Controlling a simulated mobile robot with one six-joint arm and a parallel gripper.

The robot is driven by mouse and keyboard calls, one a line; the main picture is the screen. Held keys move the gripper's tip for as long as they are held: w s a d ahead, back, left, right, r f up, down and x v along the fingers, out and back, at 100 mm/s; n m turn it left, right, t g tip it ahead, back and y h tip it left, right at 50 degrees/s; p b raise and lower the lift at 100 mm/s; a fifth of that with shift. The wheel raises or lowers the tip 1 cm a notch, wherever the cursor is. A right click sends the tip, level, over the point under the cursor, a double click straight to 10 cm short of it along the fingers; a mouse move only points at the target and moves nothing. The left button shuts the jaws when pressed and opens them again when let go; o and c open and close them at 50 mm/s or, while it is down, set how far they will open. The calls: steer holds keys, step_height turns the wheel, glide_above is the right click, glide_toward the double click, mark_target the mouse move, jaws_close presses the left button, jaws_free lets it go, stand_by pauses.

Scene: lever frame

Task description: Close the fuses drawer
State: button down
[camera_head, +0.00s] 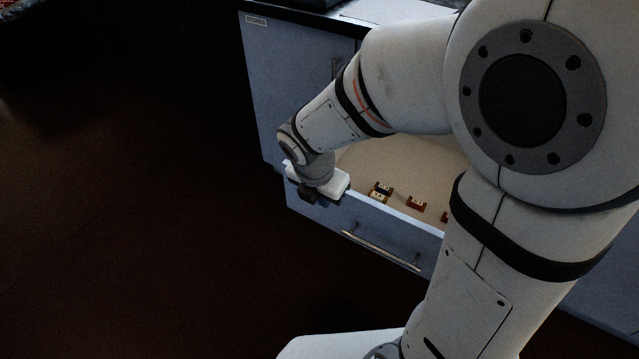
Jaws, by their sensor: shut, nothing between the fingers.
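The open drawer (375,226) is pulled out from a blue-grey cabinet, with a pale interior holding several small dark and red fuse-like pieces (416,204). A light horizontal bar handle (380,250) runs along its front. My gripper (308,198) is shut and empty at the left end of the drawer's front panel, close to its top edge. I cannot tell whether it touches the panel. My arm hides the right part of the drawer and any label on it.
The cabinet (290,75) has a door with a vertical handle (337,68) and a small label (256,20) at its upper left. A dark worktop (300,14) lies on top. The dark floor (130,220) to the left is clear.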

steer(key=w+d, duration=0.1)
steer(key=w+f, duration=0.1)
steer(key=w+d+f+b, duration=0.1)
steer(key=shift+w+d+f, duration=0.2)
steer(key=shift+w+d, duration=0.15)
